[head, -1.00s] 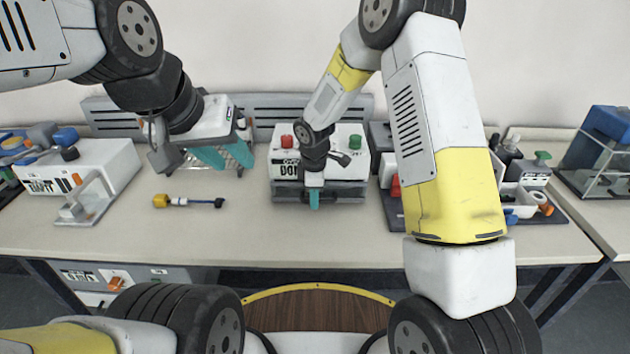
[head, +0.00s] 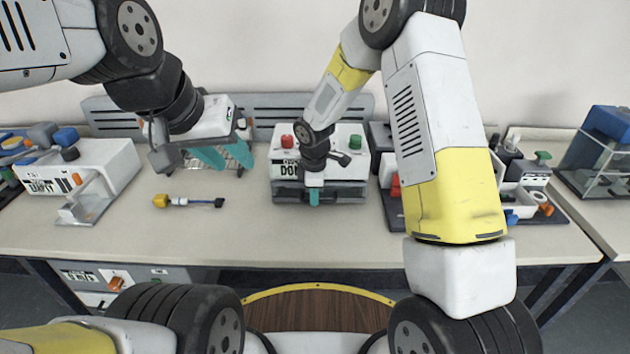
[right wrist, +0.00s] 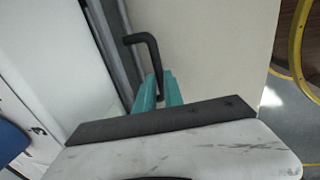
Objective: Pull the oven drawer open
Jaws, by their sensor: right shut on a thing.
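The oven (head: 345,137) is a white and grey box with a red and a green button on top, near the middle of the bench. Its drawer front (head: 345,193) is the grey lower part. My right gripper (head: 314,197) is at the drawer front with its teal fingers. In the right wrist view the fingers (right wrist: 159,95) are shut on a black bent handle (right wrist: 150,50) beside the grey and white front. My left gripper (head: 222,156) is above the bench left of the oven, its teal fingers apart and empty.
A screwdriver-like tool (head: 190,202) with a yellow end lies on the bench to the left. A white machine (head: 115,160) stands at the left. Dark trays with parts (head: 535,205) stand right of the oven. The bench in front of the oven is clear.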

